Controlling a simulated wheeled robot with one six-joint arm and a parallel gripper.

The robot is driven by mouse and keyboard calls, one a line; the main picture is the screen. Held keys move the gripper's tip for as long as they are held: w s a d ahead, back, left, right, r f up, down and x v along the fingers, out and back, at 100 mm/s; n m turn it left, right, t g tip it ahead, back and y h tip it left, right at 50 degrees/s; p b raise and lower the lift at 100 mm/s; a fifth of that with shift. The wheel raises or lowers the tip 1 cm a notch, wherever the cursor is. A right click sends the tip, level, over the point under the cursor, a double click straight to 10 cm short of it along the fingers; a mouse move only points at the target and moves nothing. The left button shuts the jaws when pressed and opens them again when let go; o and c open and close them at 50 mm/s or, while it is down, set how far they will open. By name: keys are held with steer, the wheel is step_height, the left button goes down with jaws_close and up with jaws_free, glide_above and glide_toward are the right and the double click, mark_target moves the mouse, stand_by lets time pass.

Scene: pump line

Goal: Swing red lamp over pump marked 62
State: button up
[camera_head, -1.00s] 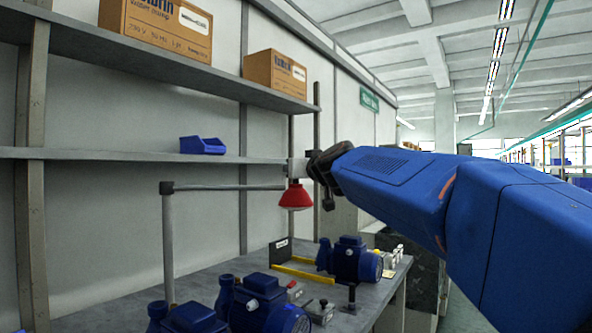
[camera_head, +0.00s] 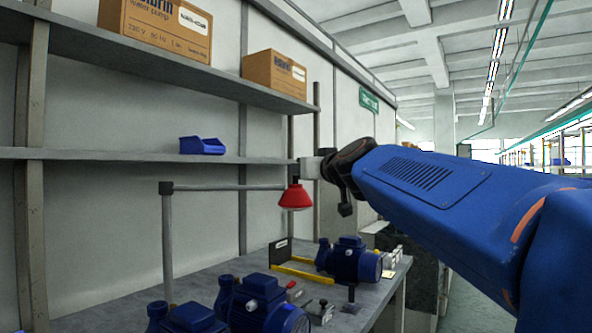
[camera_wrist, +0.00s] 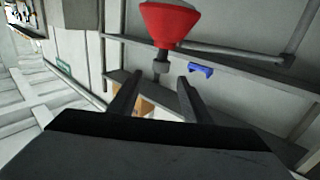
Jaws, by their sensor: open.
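The red lamp (camera_head: 295,197) hangs shade-down from the end of a grey swing arm (camera_head: 230,187) on a post over the bench. My gripper (camera_head: 300,170) is at the lamp's upper end in the head view. In the wrist view the picture is upside down: my gripper (camera_wrist: 158,82) is open, and the lamp's grey knob (camera_wrist: 161,66) shows at the gap between its fingertips, with the red shade (camera_wrist: 168,22) beyond. I cannot tell whether they touch. Blue pumps stand on the bench: one at the back right (camera_head: 352,262), others in front (camera_head: 262,303) (camera_head: 190,318). No number is readable.
The grey bench (camera_head: 130,318) also holds yellow strips (camera_head: 304,273) and small fittings (camera_head: 320,311). A shelf (camera_head: 100,154) behind carries a blue bin (camera_head: 201,146). Cardboard boxes (camera_head: 275,74) sit on the upper shelf.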

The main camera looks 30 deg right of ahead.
steer(key=s+a, duration=0.1)
steer(key=s, duration=0.9)
steer(key=shift+a, duration=0.3)
